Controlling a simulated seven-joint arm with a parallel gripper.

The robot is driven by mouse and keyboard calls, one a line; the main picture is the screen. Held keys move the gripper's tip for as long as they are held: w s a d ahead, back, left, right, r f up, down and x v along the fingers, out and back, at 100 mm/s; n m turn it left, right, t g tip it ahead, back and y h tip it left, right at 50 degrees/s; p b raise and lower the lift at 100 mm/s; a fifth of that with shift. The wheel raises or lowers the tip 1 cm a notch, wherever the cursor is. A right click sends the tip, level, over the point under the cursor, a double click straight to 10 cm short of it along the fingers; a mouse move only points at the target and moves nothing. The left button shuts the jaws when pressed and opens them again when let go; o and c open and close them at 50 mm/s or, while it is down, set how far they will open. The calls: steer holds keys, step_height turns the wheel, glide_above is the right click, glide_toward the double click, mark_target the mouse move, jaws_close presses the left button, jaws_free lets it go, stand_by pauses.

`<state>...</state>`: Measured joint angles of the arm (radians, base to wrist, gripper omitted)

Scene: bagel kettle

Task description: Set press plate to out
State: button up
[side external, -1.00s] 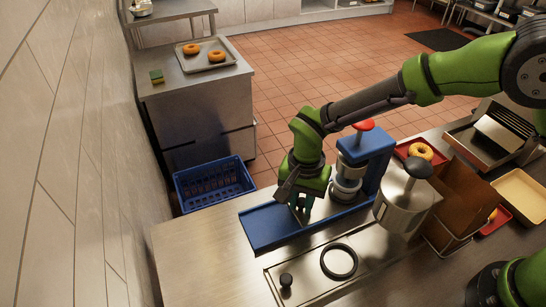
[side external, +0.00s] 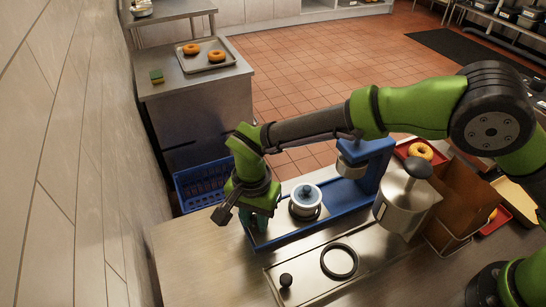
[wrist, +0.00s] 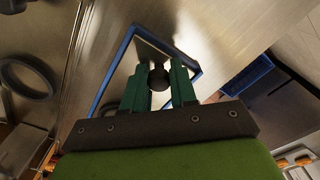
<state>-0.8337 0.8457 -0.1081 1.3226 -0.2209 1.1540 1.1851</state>
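The blue press (side external: 374,165) stands at the back of the steel counter, its top partly hidden behind my arm. Its long blue base (side external: 335,217) reaches left from it. The press plate (side external: 282,222) is slid out to the left along this base, clear of the press head (side external: 350,168). My gripper (side external: 262,226) is low at the base's left end. In the wrist view, my fingers (wrist: 159,88) are on both sides of a dark round knob (wrist: 159,76) and look shut on it.
A steel pot (side external: 405,208) stands right of the press, beside a brown divider (side external: 462,200). In front lie a black ring (side external: 339,261) and a small black knob (side external: 286,280). A blue crate (side external: 200,187) is on the floor behind. The front left counter is clear.

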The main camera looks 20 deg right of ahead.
steer(key=o, duration=0.4)
steer(key=shift+a, duration=0.2)
step_height(320, 180, up, 17)
stand_by(0.5)
steer(key=s+d+r+n+t, duration=0.1)
steer(key=s+d, duration=0.3)
steer(key=d, duration=0.7)
steer(key=s+d+r+n+t+y, duration=0.1)
steer(key=s+d, duration=0.4)
steer(key=d, duration=0.6)
steer(key=s+d+r+n+t+y, duration=0.1)
steer(key=s+d+r+n+t, duration=0.2)
steer(key=d, duration=0.8)
steer(key=shift+s+d+r+t, duration=0.15)
steer(key=shift+s+r+t, duration=0.05)
steer(key=shift+s+t, duration=0.85)
